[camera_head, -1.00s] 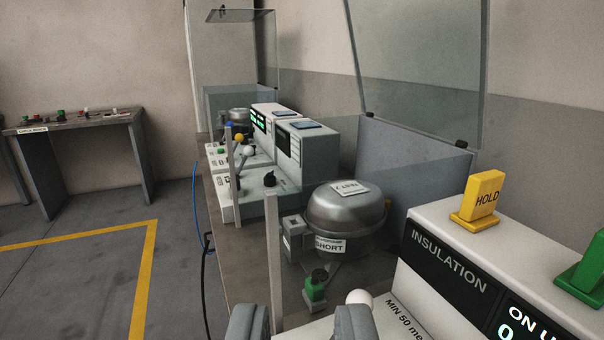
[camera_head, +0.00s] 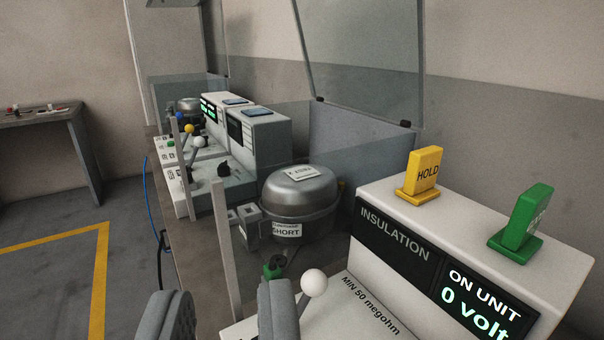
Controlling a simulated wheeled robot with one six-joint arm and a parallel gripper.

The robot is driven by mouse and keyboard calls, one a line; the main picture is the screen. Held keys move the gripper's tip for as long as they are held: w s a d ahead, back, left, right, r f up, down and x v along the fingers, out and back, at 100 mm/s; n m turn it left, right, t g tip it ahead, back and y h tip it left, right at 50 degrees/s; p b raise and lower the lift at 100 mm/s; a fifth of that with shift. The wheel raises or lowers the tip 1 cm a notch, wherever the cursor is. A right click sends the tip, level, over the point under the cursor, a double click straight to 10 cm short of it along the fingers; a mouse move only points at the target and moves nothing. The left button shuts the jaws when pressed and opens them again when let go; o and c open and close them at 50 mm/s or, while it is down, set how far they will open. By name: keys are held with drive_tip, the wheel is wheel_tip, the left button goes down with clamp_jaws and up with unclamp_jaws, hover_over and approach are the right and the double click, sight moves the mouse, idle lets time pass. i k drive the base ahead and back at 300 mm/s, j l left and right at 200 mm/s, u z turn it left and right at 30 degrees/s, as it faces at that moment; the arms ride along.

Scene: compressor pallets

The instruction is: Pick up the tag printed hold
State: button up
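The yellow tag printed HOLD (camera_head: 424,172) stands upright on its flat yellow foot on top of the white insulation tester (camera_head: 480,235), right of the middle. A green tag (camera_head: 523,222) stands on the same top to its right; its print is too small to read. My gripper (camera_head: 225,325) shows its two grey fingers at the bottom edge, spread apart with nothing seen between them. It is open, to the left of and nearer than the HOLD tag, and apart from it.
A round metal compressor (camera_head: 299,196) with a SHORT label sits behind the tester. A white-knobbed lever (camera_head: 314,283) stands by my right finger. An upright grey post (camera_head: 226,250) and clear panels stand along the bench.

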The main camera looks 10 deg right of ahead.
sight(424, 164)
drive_tip(key=k+l+z, duration=0.25)
drive_tip(key=k+l, duration=0.5)
